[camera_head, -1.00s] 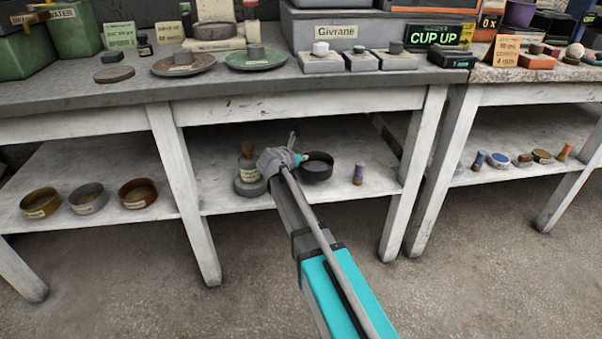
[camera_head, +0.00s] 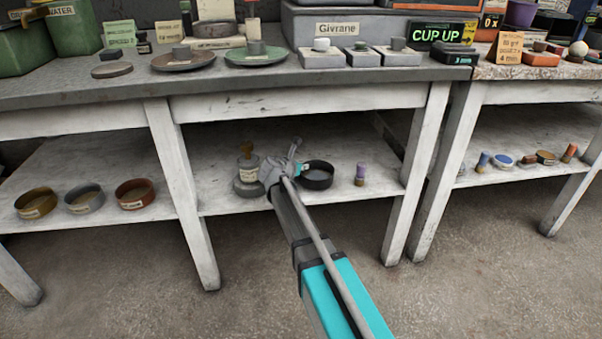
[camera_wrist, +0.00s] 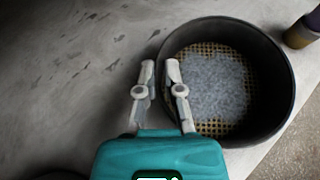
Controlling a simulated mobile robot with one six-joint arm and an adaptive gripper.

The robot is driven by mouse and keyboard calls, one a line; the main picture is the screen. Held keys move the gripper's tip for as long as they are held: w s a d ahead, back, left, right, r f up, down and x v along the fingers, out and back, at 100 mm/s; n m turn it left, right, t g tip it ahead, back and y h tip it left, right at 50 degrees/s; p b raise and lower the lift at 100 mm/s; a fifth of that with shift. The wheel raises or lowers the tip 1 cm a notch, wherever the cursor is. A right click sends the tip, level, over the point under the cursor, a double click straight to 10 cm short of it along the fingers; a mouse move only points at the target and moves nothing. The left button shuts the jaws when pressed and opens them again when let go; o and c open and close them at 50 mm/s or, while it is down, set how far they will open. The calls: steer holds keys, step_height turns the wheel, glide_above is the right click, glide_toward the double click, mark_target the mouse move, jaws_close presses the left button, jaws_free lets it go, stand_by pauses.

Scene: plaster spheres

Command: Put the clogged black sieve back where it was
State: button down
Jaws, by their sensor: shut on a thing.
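The black sieve (camera_head: 318,183) is a round dark pan at the lower shelf (camera_head: 225,205) under the bench. In the wrist view it looks level, and grey-white matter covers most of its yellowish mesh (camera_wrist: 203,47). My gripper (camera_head: 301,170) is at the sieve's left side. In the wrist view my gripper's fingers (camera_wrist: 160,70) are closed across the sieve's left rim. The sieve's base looks on or just above the shelf; I cannot tell whether it touches.
A purple-topped bottle (camera_head: 360,175) stands close right of the sieve. Brown, grey and red pans (camera_head: 135,193) are farther left. The bench top (camera_head: 120,91) overhangs the shelf.

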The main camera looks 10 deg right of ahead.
steer(key=shift+f, duration=0.45)
steer(key=c, duration=0.8)
jaws_free()
steer(key=shift+r, duration=0.15)
steer(key=shift+s+a+r, duration=0.15)
steer(key=p+v, duration=0.4)
steer(key=v, duration=0.5)
steer(key=shift+s+a+r, duration=0.15)
steer(key=shift+s, duration=0.15)
steer(key=shift+p+v, duration=0.5)
steer(key=shift+v, duration=0.4)
